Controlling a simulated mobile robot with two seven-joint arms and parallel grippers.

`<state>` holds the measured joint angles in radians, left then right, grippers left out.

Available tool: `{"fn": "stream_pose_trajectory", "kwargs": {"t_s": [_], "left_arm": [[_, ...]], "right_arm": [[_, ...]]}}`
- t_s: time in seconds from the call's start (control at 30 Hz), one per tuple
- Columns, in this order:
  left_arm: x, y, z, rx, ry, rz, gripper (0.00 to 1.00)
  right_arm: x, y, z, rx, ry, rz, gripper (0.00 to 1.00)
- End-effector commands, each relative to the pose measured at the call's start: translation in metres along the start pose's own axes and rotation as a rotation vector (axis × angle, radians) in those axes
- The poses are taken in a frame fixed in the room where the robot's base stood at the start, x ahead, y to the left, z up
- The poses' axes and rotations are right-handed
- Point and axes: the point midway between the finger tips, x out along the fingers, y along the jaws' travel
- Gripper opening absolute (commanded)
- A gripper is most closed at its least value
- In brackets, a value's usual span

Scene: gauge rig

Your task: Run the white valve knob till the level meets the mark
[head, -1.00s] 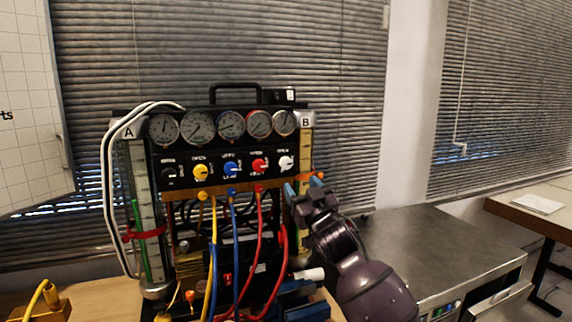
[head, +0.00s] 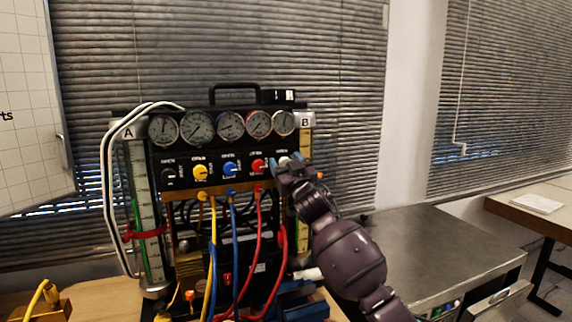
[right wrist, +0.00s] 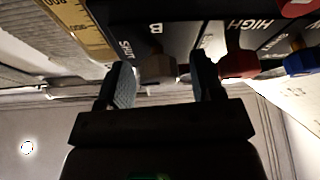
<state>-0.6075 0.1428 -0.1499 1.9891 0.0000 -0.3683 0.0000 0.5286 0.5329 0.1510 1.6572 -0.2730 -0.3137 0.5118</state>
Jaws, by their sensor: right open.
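The white valve knob (head: 284,160) is at the right end of the knob row on the gauge panel, mostly covered by my right gripper (head: 287,164) in the head view. My left gripper is out of view.
The red knob (head: 258,166) is just left of the white one, close to a finger in the wrist view. Blue (head: 230,169) and yellow (head: 200,172) knobs follow. Hoses (head: 236,255) hang below. A steel-topped cabinet (head: 440,250) stands at the right.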

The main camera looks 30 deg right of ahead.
Motion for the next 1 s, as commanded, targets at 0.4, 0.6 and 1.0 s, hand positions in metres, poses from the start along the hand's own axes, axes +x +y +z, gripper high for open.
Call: {"fn": "stream_pose_trajectory", "kwargs": {"t_s": [0.4, 0.6, 1.0], "left_arm": [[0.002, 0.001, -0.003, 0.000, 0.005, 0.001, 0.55], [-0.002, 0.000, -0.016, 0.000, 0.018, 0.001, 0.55], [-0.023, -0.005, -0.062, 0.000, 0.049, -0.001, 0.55]], "right_arm": [[0.000, 0.000, 0.000, 0.000, 0.000, 0.000, 0.12], [0.001, 0.001, -0.003, -0.049, 0.000, -0.020, 0.12], [0.001, 0.001, -0.004, -0.348, 0.000, -0.144, 0.12]]}}
